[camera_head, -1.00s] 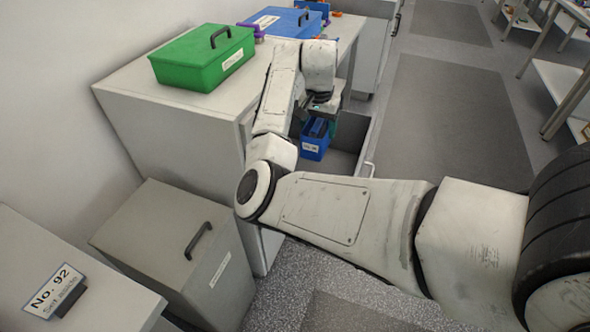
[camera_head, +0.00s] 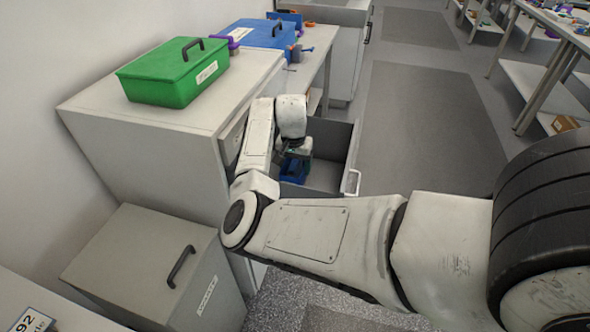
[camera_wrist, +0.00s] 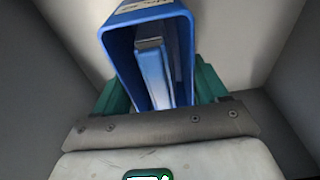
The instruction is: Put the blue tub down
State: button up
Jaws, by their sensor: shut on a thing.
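The blue tub (camera_head: 293,171) shows low in the open drawer (camera_head: 328,172) in the head view, mostly behind my arm. In the wrist view the blue tub (camera_wrist: 126,55) has a white label on its far rim and holds a blue and grey upright piece. My gripper (camera_wrist: 160,90) is shut on the tub, with a green finger along each side. The drawer's grey floor and walls surround the tub in the wrist view. Whether the tub's base touches the drawer floor cannot be told.
The drawer handle (camera_head: 352,183) faces right. A grey lidded bin (camera_head: 140,260) stands at front left. The floor mat right of the drawer is clear.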

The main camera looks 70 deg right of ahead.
jog(key=shift+f, duration=1)
jog(key=shift+f, duration=0.1)
jog(key=o, duration=1.3)
jog(key=shift+f, duration=0.1)
jog(key=r, duration=0.4)
jog(key=a+r, duration=0.1)
jog(key=r, duration=0.7)
jog(key=shift+s+a+r, duration=0.1)
jog(key=shift+a+r, duration=0.05)
jog(key=shift+a, duration=0.1)
